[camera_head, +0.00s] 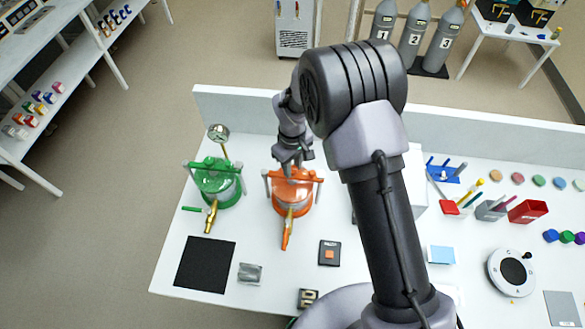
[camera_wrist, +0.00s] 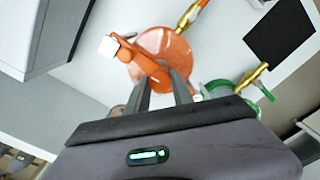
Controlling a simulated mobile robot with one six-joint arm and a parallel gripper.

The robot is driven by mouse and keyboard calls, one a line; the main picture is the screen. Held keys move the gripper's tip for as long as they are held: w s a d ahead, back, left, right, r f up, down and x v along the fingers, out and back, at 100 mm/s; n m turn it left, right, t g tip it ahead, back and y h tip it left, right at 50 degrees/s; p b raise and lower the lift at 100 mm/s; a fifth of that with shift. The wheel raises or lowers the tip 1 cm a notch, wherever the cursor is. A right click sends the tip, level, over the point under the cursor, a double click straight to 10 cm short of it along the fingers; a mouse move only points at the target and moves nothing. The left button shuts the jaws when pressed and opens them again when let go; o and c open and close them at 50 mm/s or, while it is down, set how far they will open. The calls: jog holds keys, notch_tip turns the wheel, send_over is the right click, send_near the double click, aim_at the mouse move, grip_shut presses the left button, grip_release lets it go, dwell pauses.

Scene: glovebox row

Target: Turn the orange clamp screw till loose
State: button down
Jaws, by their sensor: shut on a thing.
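The orange vessel (camera_head: 291,203) stands on the white bench with an orange clamp bar (camera_head: 312,178) across its lid. My gripper (camera_head: 292,163) is over the middle of the bar, pointing down. In the wrist view the orange lid (camera_wrist: 168,44) and the bar (camera_wrist: 124,50) show beyond my fingers (camera_wrist: 163,82). The fingers are shut on the orange clamp screw at the bar's middle; the screw is mostly hidden by them, so its turn cannot be read.
A similar green vessel (camera_head: 215,187) stands close on the left, with a round gauge (camera_head: 218,133) behind it. A black mat (camera_head: 205,264), a grey block (camera_head: 250,273) and a dark box with an orange square (camera_head: 329,253) lie in front. A low wall (camera_head: 235,108) runs behind.

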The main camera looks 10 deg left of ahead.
jog(key=n+b, duration=0.1)
jog(key=n, duration=0.2)
jog(key=shift+n, duration=0.4)
jog(key=n, duration=0.4)
jog(key=shift+n, duration=0.3)
jog(key=n, duration=0.4)
jog(key=shift+n, duration=2.4)
jog(key=c, duration=1.1)
grip_release()
jog(key=shift+r, duration=0.15)
